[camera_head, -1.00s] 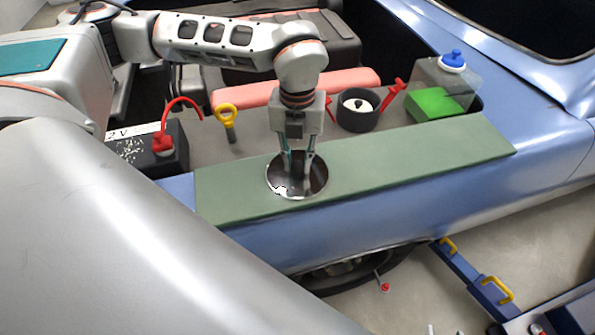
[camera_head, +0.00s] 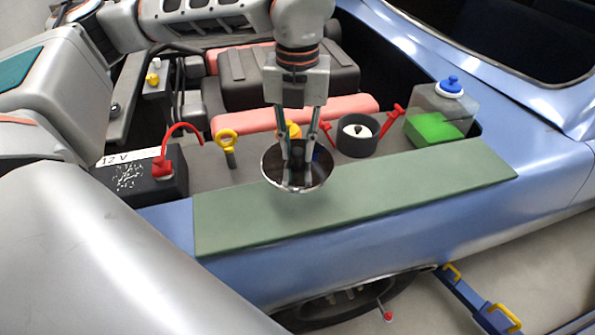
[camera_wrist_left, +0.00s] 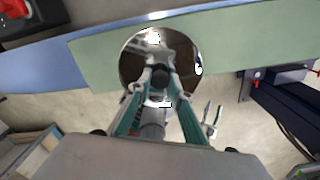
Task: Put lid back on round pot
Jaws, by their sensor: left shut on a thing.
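A shiny round lid (camera_head: 274,172), like a steel disc with a raised rim, hangs from my left gripper (camera_head: 298,160), which points down over its middle. In the left wrist view, the fingers of my left gripper (camera_wrist_left: 160,80) close on a dark knob at the centre of the lid (camera_wrist_left: 132,68). The lid is above the back edge of the green mat. A dark round pot (camera_head: 357,146) with a white inside and a small black centre piece stands to the right of the lid, apart from it. My right gripper is not in view.
The green mat (camera_head: 420,190) lies bare along the blue car fender (camera_head: 400,235). Red upright pieces (camera_head: 394,116) stand by the pot. A clear tank with a blue cap (camera_head: 451,85) is right. A yellow ring-handled stick (camera_head: 228,146) and black battery (camera_head: 140,180) are left.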

